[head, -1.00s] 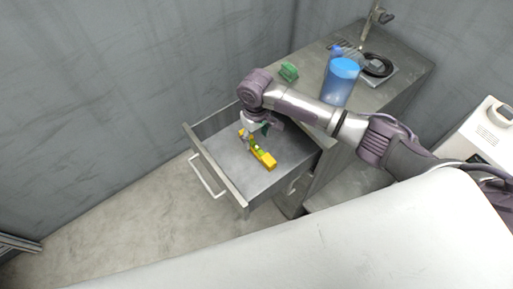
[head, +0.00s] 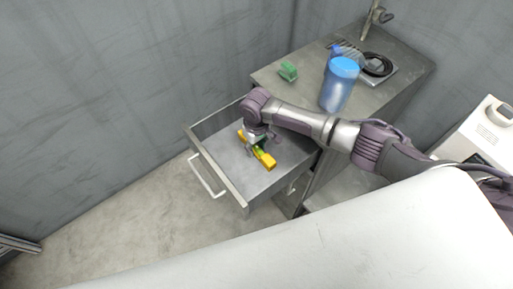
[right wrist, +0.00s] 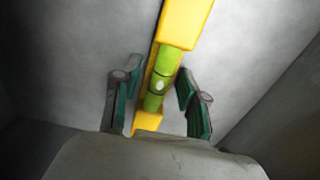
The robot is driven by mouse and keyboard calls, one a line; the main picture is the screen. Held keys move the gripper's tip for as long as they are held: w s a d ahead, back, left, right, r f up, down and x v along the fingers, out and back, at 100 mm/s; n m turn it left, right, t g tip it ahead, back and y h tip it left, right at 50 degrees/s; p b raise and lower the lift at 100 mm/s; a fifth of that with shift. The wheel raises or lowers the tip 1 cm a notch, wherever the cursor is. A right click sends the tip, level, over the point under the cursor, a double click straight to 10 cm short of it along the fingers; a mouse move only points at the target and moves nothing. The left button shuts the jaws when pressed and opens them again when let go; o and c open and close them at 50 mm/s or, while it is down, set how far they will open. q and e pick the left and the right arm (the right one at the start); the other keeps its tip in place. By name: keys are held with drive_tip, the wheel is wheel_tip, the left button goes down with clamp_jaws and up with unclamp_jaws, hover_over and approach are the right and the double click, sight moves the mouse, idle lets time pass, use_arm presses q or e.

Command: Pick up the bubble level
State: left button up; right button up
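The yellow bubble level (head: 266,159) lies on the floor of the open drawer (head: 220,155). Its green vial section shows in the right wrist view (right wrist: 158,84). My right gripper (head: 260,142) is down in the drawer over the middle of the level and hides part of it in the head view. In the right wrist view its two fingers (right wrist: 158,100) are open, one on each side of the level, with a gap on both sides. My left gripper is not in view.
The drawer walls stand close around my right gripper. On the metal cabinet top (head: 305,90) are a blue bottle (head: 340,85), a green object (head: 288,71) and a black coiled cable (head: 378,64). A white surface (head: 330,230) fills the front.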

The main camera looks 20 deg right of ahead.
clamp_jaws()
drive_tip(key=shift+r, duration=0.15)
